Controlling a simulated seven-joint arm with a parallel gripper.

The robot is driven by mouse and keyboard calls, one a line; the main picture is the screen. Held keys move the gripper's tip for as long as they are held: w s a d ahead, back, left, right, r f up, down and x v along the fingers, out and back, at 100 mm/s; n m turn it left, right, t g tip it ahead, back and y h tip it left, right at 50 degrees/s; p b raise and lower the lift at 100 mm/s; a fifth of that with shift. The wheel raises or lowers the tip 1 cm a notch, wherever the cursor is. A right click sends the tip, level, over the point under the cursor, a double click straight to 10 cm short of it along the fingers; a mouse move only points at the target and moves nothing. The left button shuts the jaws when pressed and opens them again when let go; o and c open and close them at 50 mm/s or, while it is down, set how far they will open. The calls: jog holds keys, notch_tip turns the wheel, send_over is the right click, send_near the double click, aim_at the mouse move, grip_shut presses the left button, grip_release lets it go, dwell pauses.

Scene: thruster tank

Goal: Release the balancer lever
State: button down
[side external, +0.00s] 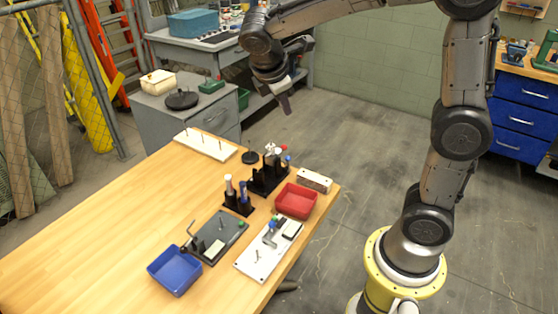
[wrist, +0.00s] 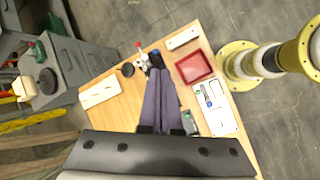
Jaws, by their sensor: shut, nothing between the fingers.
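No part is labelled as the balancer lever, so I cannot tell for certain which it is. A dark plate (side external: 222,232) on the table carries a bent metal handle (side external: 190,230) at its left end and a green knob at its right. A white plate (side external: 254,262) beside it carries a blue-and-green fitting (side external: 271,229), also seen in the wrist view (wrist: 203,95). My gripper (side external: 287,108) is high above the table's far end, clear of everything. In the wrist view its fingers (wrist: 158,74) lie together, empty, and hide much of the dark plate.
Near the plates are a blue tray (side external: 174,271), a red tray (side external: 295,201), a light block (side external: 314,180), a black rack of tools (side external: 268,181) and a smaller tool holder (side external: 238,206). A white pegged board (side external: 205,146) lies at the back. The table's left part (side external: 100,240) is clear.

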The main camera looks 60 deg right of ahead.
jog(key=w+a+f+n+g+h, duration=0.15)
jog(key=w+f, duration=0.25)
jog(key=f, duration=0.5)
jog(key=w+a+f+n+g+h, duration=0.1)
jog(key=w+f+n, duration=0.2)
jog(key=w+f, duration=0.35)
jog(key=x, duration=0.3)
jog(key=s+x, duration=0.1)
jog(key=x, duration=0.3)
jog(key=s+a+x, duration=0.1)
jog(key=x, duration=0.3)
jog(key=shift+f, duration=0.35)
jog(key=d, duration=0.3)
jog(key=shift+s+f, duration=0.1)
jog(key=shift+s, duration=0.15)
jog(key=shift+s+d, duration=0.1)
jog(key=shift+d, duration=0.4)
jog(key=shift+d, duration=0.1)
